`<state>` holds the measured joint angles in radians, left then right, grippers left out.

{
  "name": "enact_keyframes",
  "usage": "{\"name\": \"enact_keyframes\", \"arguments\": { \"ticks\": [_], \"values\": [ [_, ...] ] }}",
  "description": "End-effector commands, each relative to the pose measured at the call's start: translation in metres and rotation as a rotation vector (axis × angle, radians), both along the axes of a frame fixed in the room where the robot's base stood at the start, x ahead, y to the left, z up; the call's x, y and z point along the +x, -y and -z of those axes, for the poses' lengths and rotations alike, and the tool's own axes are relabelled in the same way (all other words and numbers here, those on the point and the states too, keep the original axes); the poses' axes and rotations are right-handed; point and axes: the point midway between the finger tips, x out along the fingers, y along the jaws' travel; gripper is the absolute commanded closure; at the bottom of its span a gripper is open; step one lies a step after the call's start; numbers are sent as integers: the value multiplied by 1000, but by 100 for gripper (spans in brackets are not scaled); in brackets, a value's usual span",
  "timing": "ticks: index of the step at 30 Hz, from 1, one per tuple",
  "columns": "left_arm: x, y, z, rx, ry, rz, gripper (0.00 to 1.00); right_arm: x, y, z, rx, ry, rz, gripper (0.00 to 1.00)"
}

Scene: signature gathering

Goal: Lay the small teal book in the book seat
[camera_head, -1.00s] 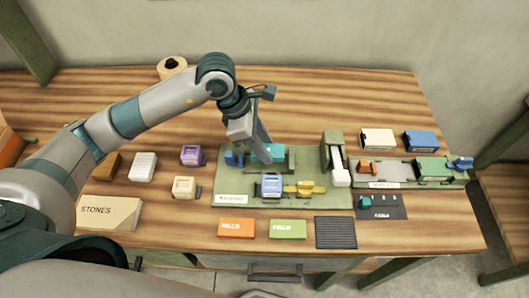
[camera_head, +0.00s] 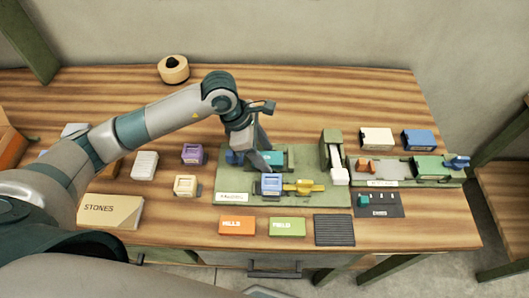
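I cannot tell which part is the book seat. My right gripper is out of view.
A green upright with a white block (camera_head: 340,177) stands at the board's right. Another green board (camera_head: 395,183) lies beyond. Orange (camera_head: 237,226) and green (camera_head: 287,227) labelled pieces and a ribbed black pad (camera_head: 334,231) lie in front. The back of the table is clear around the tape roll (camera_head: 173,69).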

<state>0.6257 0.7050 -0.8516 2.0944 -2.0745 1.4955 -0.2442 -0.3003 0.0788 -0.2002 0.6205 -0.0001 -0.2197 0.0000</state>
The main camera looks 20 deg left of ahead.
Motion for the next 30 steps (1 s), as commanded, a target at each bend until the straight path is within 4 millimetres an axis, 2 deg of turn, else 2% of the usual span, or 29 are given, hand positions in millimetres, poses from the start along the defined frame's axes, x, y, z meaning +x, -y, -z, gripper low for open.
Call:
{"name": "enact_keyframes", "arguments": {
  "ticks": [11,14,20,30],
  "values": [
    [0,0,-4,0,0,0,47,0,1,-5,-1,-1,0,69],
    [0,-3,-9,-1,4,0,47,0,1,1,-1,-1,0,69],
    [-2,-14,-34,0,5,0,47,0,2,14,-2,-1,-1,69],
    [-9,-36,-90,1,5,0,47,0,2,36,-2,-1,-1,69]
  ]
}}
